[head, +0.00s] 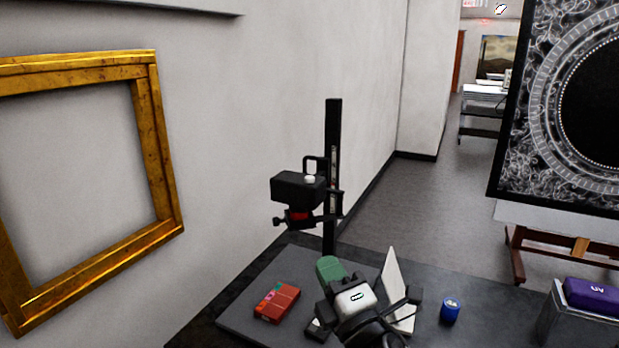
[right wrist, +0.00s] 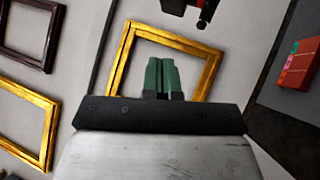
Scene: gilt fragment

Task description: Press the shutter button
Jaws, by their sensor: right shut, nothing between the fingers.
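A black camera (head: 292,190) is mounted on a tall black column (head: 333,135) above the table. A small white shutter button (head: 310,179) sits on top of the camera, and a red band shows below its body. My right gripper (head: 329,268) has green fingers, which are shut and empty. In the head view it appears below and slightly right of the camera, apart from it. The shut fingers also show in the right wrist view (right wrist: 162,75). Part of a black and red fixture, likely the camera, shows at that view's top edge (right wrist: 205,12). My left gripper is not in view.
A red box (head: 277,302) lies on the grey board (head: 258,285). A white card (head: 395,285) stands right of my right gripper, with a blue cup (head: 450,310) beyond it. A purple case (head: 592,297) is at the far right. A gold frame (head: 155,150) hangs on the left wall.

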